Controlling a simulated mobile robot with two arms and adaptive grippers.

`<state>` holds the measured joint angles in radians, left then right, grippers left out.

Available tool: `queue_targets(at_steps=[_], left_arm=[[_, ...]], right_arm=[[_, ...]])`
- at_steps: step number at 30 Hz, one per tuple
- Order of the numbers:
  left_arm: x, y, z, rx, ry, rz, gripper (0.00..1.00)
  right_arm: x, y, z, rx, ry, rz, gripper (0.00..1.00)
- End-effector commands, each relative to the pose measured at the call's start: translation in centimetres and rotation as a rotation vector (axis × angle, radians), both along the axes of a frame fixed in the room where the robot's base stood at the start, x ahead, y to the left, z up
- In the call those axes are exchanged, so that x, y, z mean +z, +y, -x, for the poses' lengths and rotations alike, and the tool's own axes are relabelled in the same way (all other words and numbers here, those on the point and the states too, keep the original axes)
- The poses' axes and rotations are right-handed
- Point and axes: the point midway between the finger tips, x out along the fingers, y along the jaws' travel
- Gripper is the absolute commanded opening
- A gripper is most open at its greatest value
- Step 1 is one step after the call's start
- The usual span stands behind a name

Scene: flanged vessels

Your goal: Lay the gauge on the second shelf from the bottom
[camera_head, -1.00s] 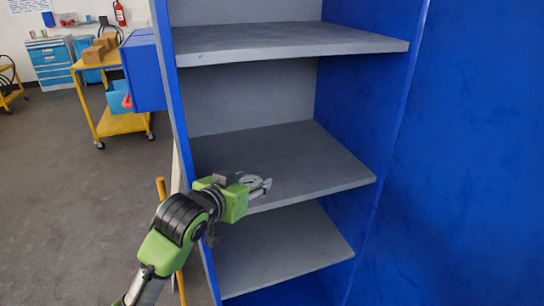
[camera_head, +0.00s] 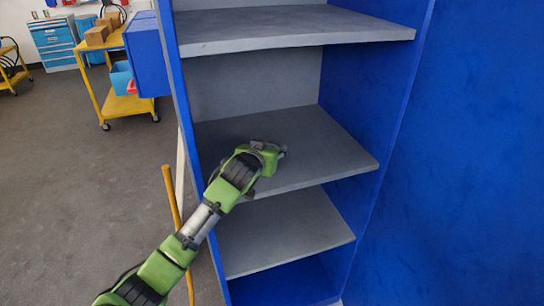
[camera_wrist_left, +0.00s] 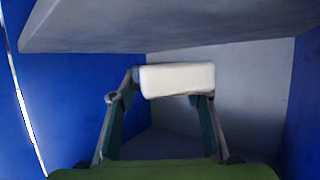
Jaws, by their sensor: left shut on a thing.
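My left gripper (camera_head: 272,153) reaches into the blue cabinet, over the middle grey shelf (camera_head: 325,160) in the head view. In the left wrist view, its two fingers (camera_wrist_left: 163,95) are shut on a pale, block-like thing, which I take for the gauge (camera_wrist_left: 178,79). The gauge's face and dial do not show, and in the head view the gripper hides it. I cannot tell whether the gauge touches the shelf. A lower grey shelf (camera_head: 285,235) lies below the middle one. My right gripper is not in view.
A higher grey shelf (camera_head: 290,30) spans the cabinet above. The blue side panel (camera_head: 460,160) closes the right. A grey board (camera_wrist_left: 130,22) fills the top of the wrist view. The visible shelves are bare. A yellow pole (camera_head: 174,205) and a yellow cart (camera_head: 125,105) stand left.

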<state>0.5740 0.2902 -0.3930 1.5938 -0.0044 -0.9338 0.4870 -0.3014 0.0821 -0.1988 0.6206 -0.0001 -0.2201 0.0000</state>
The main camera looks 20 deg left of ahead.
Motion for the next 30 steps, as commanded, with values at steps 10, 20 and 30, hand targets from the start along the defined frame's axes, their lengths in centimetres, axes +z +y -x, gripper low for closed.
queue_targets(at_steps=[10, 20, 30], left_arm=[[-2.3, 0.0, -2.1, -0.001, -0.002, 0.0, 0.15], [-5.2, -0.1, -2.0, -0.002, -0.005, 0.001, 0.15], [-5.5, 0.0, -1.9, -0.001, -0.001, 0.0, 0.6]], right_arm=[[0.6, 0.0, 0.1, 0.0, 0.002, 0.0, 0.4], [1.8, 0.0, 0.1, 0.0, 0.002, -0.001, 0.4], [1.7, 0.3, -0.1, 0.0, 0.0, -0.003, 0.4]])
